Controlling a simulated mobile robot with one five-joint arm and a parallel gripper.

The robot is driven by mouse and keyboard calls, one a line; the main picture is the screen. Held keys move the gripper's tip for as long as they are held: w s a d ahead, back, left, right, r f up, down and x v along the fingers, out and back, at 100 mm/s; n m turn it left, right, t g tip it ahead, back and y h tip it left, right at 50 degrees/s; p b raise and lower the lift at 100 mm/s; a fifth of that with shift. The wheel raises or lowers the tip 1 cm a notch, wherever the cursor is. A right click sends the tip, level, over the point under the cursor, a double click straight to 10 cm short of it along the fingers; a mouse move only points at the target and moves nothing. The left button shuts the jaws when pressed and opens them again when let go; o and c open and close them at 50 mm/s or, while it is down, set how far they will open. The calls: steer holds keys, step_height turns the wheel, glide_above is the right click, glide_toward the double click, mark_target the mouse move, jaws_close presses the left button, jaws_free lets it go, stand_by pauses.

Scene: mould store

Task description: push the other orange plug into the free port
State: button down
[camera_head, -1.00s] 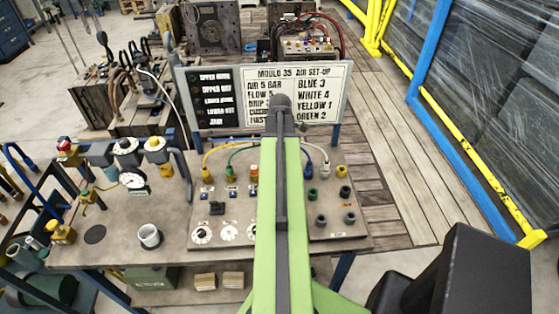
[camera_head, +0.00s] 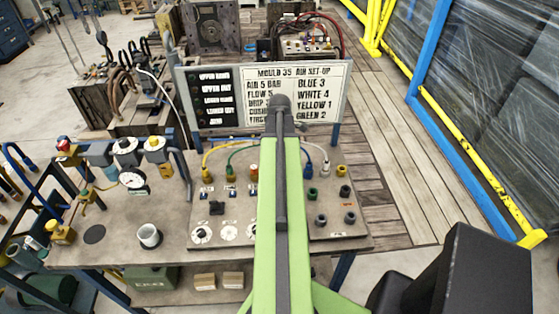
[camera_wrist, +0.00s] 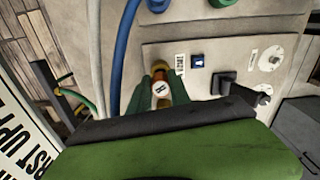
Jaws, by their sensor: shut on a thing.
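In the wrist view my gripper (camera_wrist: 164,88) is shut, its dark green fingers on either side of an orange plug (camera_wrist: 159,74). A round white face with a dark mark shows between the fingers. The plug is over or against the beige port panel (camera_wrist: 220,60); whether it is seated in a port I cannot tell. In the head view my green arm hides the gripper and the held plug. Another orange plug (camera_head: 254,172) stands in the panel, just left of my arm.
A blue hose (camera_wrist: 122,55) and a white hose (camera_wrist: 94,60) pass left of my gripper. A black knob (camera_wrist: 223,82) and dials are to its right. The set-up board (camera_head: 298,92) stands behind the panel. A white cup (camera_head: 149,236) is on the bench.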

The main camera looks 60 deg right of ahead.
steer(key=shift+f, duration=0.1)
steer(key=shift+f+b, duration=0.4)
steer(key=shift+b, duration=0.1)
steer(key=shift+f+b, duration=0.6)
stand_by(1.0)
steer(key=c, duration=0.7)
jaws_free()
steer(key=shift+r, duration=0.15)
step_height(320, 180, up, 8)
steer(key=p, duration=0.7)
steer(key=shift+f+p, duration=0.25)
steer(key=shift+p, duration=0.15)
steer(key=shift+f, duration=0.1)
